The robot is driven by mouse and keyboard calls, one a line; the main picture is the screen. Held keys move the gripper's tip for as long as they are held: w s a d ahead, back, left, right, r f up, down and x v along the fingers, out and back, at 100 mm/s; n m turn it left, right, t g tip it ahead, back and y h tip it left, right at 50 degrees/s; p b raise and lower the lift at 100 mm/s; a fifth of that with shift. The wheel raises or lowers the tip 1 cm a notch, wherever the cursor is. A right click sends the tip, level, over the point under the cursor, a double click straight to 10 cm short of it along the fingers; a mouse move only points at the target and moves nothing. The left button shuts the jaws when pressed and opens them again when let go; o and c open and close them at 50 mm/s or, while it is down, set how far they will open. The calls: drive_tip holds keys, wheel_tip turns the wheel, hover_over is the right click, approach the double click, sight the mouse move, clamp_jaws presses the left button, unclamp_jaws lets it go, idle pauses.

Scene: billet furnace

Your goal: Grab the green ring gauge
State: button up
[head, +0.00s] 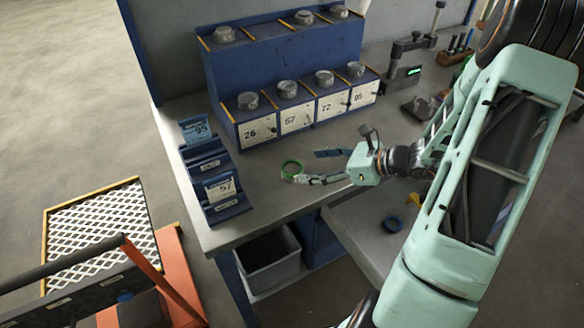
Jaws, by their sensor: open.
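The green ring gauge (292,163) lies on the grey workbench top, left of my gripper and in front of the numbered blue rack. My gripper (305,166) is open and reaches in from the right, with its two fingers apart and pointing left. The tip of the nearer finger overlaps the ring's front edge in the picture; I cannot tell whether it touches. The farther finger ends to the right of the ring. Nothing shows between the fingers.
A blue stepped rack (285,50) with metal pieces and cards 26, 57, 72 and 95 stands behind. A smaller blue card holder (214,172) stands left. A grey bin (268,262) sits below the bench edge.

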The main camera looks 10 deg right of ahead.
sight(288, 167)
drive_tip(key=x, duration=0.5)
drive_tip(key=shift+w+a+f+p, duration=0.15)
drive_tip(key=shift+a+f+p, duration=0.15)
drive_tip(key=shift+p, duration=0.1)
drive_tip(key=shift+r, duration=0.1)
drive_tip(key=c, duration=1.5)
drive_tip(key=shift+o, duration=0.2)
